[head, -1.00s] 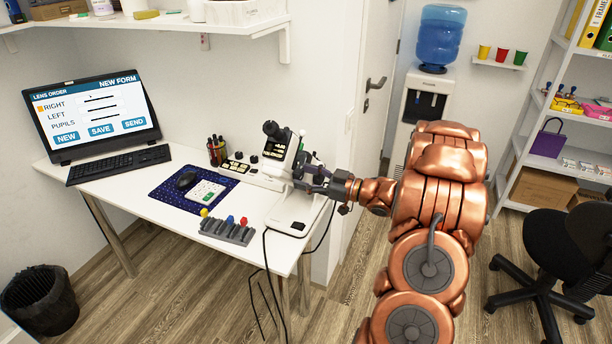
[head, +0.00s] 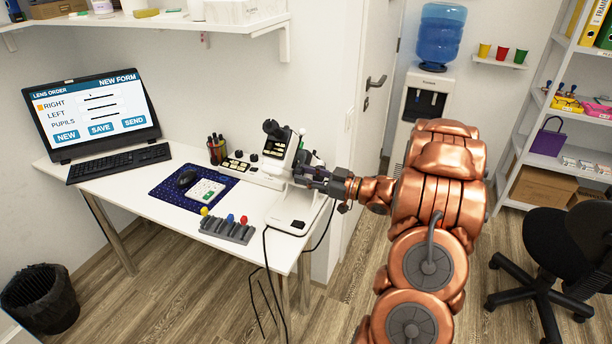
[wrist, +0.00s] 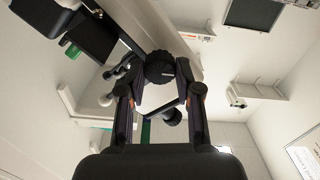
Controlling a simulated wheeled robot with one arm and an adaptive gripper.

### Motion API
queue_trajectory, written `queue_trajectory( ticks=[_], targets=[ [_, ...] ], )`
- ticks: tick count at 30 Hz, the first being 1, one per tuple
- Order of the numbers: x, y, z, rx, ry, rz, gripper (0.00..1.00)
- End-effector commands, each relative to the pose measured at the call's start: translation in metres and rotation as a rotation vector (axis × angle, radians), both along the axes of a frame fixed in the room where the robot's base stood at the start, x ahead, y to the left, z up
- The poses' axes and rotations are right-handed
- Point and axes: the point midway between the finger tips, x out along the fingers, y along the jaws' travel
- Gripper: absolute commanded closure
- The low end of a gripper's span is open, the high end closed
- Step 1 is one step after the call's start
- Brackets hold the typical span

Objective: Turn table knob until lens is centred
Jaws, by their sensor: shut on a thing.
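The white and black lens meter (head: 294,205) stands near the right end of the white table. Its dark eyepiece (head: 271,128) points up and to the left. My gripper (head: 309,177) reaches it from the right, at mid height. In the head view the knob is hidden by my gripper. I cannot make out the lens in either view.
A black chair (head: 560,250) stands at right.

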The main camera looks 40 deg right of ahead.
Motion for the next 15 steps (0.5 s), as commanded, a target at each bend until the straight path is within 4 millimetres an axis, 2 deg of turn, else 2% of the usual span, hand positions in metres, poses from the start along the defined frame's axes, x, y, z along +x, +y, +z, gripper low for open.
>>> queue_trajectory(
  ticks=[9,15],
  targets=[
    [-0.0003,0.0004,0.0012,0.128,0.081,0.002,1.0],
    [-0.0001,0.0003,-0.0006,0.14,0.087,0.002,1.0]
  ],
)
